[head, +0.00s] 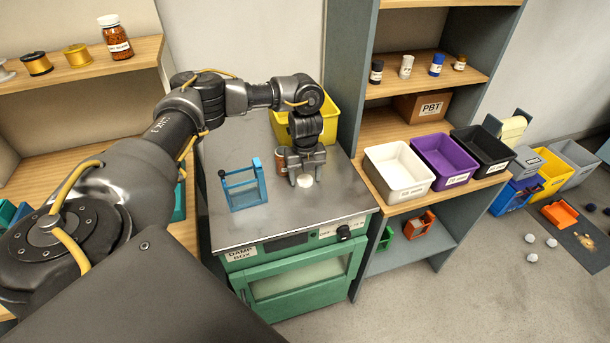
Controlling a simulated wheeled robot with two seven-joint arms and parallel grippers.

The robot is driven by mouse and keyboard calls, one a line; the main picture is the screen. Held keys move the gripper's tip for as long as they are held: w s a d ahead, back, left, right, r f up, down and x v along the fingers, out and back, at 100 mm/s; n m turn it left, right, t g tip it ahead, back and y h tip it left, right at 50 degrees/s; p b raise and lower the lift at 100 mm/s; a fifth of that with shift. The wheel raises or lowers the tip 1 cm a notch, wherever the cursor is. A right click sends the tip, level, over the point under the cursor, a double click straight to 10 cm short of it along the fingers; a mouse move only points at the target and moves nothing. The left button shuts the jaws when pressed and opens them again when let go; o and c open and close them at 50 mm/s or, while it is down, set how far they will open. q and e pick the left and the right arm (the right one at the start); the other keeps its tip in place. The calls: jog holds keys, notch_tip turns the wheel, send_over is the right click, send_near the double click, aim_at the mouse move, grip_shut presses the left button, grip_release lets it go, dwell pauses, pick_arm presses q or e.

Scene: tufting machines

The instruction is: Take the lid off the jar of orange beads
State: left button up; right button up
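An orange-brown jar (283,160) with a pale label stands on the metal top of the green damp box, just left of and partly behind my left gripper (305,179). My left gripper points down, its two fingers apart on either side of a small round white piece (305,182) that looks like a lid. I cannot tell whether the fingers touch it or whether it rests on the metal top. The jar's mouth is hidden by the gripper. Another jar of orange-brown contents (116,42), with a white lid on, stands on the upper left shelf. My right gripper is not in view.
A blue frame (243,187) stands on the metal top (260,222) left of the gripper. A yellow bin (329,127) is behind it. White (399,187), purple (444,180) and black bins stand to the right. The front of the metal top is clear.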

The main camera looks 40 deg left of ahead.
aim_at(305, 180)
pick_arm(q)
notch_tip(305, 180, up, 12)
jog(key=shift+d+r+p, duration=0.1)
jog(key=shift+r+p, duration=0.15)
jog(key=shift+p, duration=0.25)
dwell(0.3)
